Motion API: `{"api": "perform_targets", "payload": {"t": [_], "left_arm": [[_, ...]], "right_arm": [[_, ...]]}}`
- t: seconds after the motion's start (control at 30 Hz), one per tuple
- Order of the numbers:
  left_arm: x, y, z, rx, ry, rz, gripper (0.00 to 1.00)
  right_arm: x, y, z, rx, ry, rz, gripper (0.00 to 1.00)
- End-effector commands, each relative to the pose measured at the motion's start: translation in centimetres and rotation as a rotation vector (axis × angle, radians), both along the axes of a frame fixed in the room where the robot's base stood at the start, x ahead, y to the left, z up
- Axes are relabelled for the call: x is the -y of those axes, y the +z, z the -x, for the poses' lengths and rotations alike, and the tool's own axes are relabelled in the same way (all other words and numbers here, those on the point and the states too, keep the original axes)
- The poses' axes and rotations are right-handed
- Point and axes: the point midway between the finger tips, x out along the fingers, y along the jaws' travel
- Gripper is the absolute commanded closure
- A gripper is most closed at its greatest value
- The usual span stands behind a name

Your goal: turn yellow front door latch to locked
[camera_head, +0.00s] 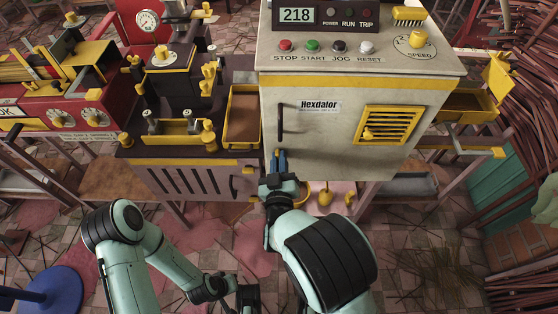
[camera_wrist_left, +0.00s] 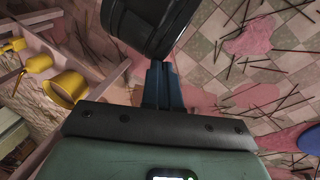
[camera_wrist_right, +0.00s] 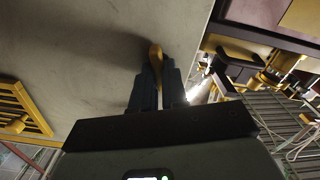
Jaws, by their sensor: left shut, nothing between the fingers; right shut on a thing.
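The grey cabinet has a pale front door (camera_head: 330,150) with a black vertical handle (camera_head: 280,121) near its left edge. The yellow latch (camera_head: 277,152) sits low at the door's left edge, mostly covered by my fingers. My right gripper (camera_head: 281,162) is shut on it from below. In the right wrist view the yellow latch (camera_wrist_right: 155,55) stands upright between the two fingertips (camera_wrist_right: 158,85). Whether it is at locked cannot be told. My left gripper (camera_wrist_left: 162,85) is shut and empty, low over the floor, and partly out of the head view's bottom edge (camera_head: 247,296).
A yellow vent grille (camera_head: 388,125) is on the door's right. Left of the cabinet stands a dark extruder bench (camera_head: 190,160). Sticks litter the tiled floor.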

Motion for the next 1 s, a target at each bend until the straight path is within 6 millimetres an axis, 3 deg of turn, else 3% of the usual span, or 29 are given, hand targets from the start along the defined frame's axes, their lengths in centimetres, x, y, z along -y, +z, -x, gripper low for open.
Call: {"api": "perform_targets", "payload": {"t": [0.63, 1.0], "left_arm": [[-2.4, -3.3, -4.6, 0.119, 0.049, -0.06, 1.0], [-2.7, -5.1, -2.6, 0.05, 0.05, -0.058, 1.0]], "right_arm": [[0.4, -0.1, -0.1, 0.003, -0.002, -0.557, 1.0], [0.4, 0.0, 0.0, 0.002, -0.001, -0.696, 1.0]]}}
